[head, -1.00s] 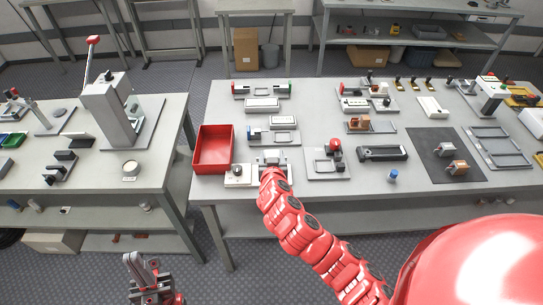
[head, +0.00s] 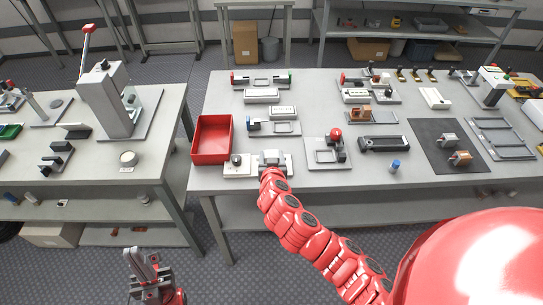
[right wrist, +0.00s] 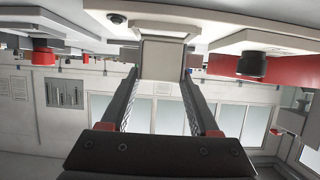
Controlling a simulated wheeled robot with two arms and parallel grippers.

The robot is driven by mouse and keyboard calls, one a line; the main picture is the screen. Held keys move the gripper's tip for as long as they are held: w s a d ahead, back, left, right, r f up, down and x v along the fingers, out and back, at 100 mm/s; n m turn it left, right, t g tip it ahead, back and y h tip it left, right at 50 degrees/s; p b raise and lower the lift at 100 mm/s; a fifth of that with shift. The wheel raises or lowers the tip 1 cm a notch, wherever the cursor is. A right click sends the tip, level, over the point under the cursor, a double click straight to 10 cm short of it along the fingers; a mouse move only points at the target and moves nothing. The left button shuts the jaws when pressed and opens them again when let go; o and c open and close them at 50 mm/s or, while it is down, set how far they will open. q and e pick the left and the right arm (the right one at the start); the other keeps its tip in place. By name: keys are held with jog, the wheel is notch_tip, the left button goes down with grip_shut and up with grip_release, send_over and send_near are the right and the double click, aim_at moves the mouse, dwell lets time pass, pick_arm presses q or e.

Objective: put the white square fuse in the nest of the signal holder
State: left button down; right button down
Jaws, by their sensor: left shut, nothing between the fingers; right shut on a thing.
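My right gripper (head: 271,165) is at the front edge of the main table, over a small pale fixture plate (head: 289,160). I cannot tell for sure that this plate is the signal holder, and its nest is covered by the gripper. In the right wrist view the two fingers (right wrist: 160,85) are shut on a pale square block, the white square fuse (right wrist: 162,58). Its far end is close to a pale plate (right wrist: 150,22); whether they touch is unclear. My left gripper (head: 143,268) is shut and empty, low in front of the tables.
A blue-capped piece (head: 395,167) stands near the front edge. Other fixtures lie behind.

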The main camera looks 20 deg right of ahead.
jog(key=shift+f+b, duration=0.7)
jog(key=shift+b, duration=0.05)
jog(key=shift+c, duration=0.2)
grip_release()
jog(key=shift+s, duration=0.15)
